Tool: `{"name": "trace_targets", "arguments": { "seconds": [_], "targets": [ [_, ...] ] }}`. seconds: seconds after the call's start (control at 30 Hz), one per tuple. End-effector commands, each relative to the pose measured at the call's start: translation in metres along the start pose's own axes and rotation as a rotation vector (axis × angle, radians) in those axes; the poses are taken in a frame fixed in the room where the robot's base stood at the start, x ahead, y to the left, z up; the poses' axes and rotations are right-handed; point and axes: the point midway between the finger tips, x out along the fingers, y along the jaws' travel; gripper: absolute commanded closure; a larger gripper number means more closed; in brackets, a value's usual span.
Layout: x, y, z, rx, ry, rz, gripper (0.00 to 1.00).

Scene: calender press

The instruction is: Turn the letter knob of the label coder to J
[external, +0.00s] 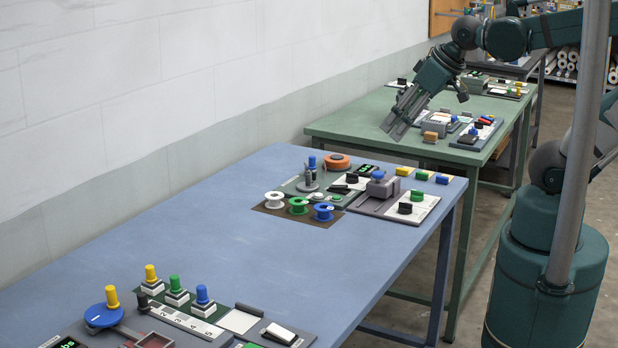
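I cannot tell for sure which unit is the label coder, as no letters are readable. On the blue table, a black knob (405,208) sits on a white plate beside a grey device with a blue top (381,186). Another black knob (351,179) stands on the neighbouring green-based unit. A further small black knob (402,81) shows at the back of the green table. My gripper (391,132) hangs in the air, tilted down and left, around the green table's near left edge, apart from these knobs. Its finger gap is unclear, and I see nothing held.
The blue table (220,225) has a wide clear middle. Colored spools (298,205) lie near its far end, and several colored pegs (175,290) stand at its near end. The green table (350,125) stands behind it. A grey pole (580,150) crosses the right side.

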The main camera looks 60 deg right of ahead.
Motion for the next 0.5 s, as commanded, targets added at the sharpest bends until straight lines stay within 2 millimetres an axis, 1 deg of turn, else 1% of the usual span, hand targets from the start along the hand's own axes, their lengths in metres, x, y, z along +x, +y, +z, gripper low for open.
{"name": "trace_targets", "arguments": {
  "seconds": [0.23,0.5],
  "targets": [
    [0.020,0.011,0.003,-0.002,-0.078,0.012,0.61],
    [0.045,0.025,0.014,-0.005,-0.177,0.021,0.61]
  ]
}}
